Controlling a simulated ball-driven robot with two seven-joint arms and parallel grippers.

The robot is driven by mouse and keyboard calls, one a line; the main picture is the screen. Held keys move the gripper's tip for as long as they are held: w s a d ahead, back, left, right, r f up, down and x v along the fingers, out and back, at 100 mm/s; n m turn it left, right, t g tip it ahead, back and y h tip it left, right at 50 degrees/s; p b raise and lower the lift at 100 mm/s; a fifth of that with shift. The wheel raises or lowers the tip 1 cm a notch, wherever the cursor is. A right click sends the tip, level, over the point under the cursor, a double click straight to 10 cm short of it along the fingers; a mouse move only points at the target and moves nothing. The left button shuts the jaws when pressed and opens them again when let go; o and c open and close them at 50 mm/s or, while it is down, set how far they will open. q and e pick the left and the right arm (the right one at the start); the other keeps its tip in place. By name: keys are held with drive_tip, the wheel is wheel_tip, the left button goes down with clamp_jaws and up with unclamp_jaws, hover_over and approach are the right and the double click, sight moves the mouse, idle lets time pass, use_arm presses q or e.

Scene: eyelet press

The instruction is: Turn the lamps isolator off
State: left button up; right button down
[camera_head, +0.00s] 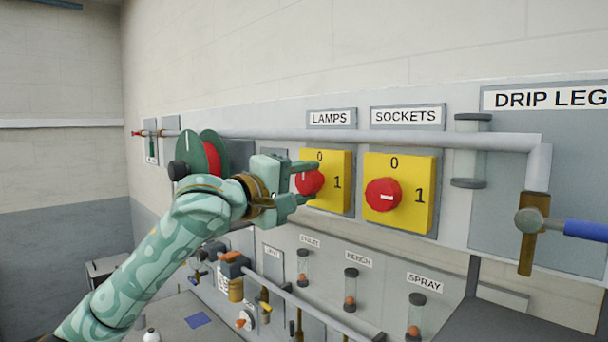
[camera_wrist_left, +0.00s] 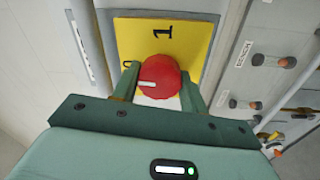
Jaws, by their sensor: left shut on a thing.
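The LAMPS isolator is a yellow plate (camera_head: 340,197) with a round red knob (camera_head: 312,183), marked 0 at the top and 1 at the right. My left gripper (camera_head: 302,183) is shut on this knob, one finger above and one below. In the left wrist view the red knob (camera_wrist_left: 159,77) sits between the two fingers, and its white mark lies toward the 0 side, away from the 1. The LAMPS label (camera_head: 330,118) is above the plate. My right gripper is not in view.
The SOCKETS isolator (camera_head: 425,205) is close on the right, its knob mark toward 1. A grey pipe (camera_head: 400,136) runs above both plates. A red and green reel-like object (camera_head: 213,155) stands behind my left wrist. Sight tubes and valves are below.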

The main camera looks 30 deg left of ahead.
use_arm(q)
drive_tip(key=shift+n, duration=0.3)
drive_tip(key=o, duration=1)
drive_tip(key=shift+a, duration=0.1)
drive_tip(key=b+v, duration=0.7)
drive_tip(key=v, duration=0.9)
drive_tip(key=shift+s, duration=0.1)
drive_tip(key=shift+f, duration=0.1)
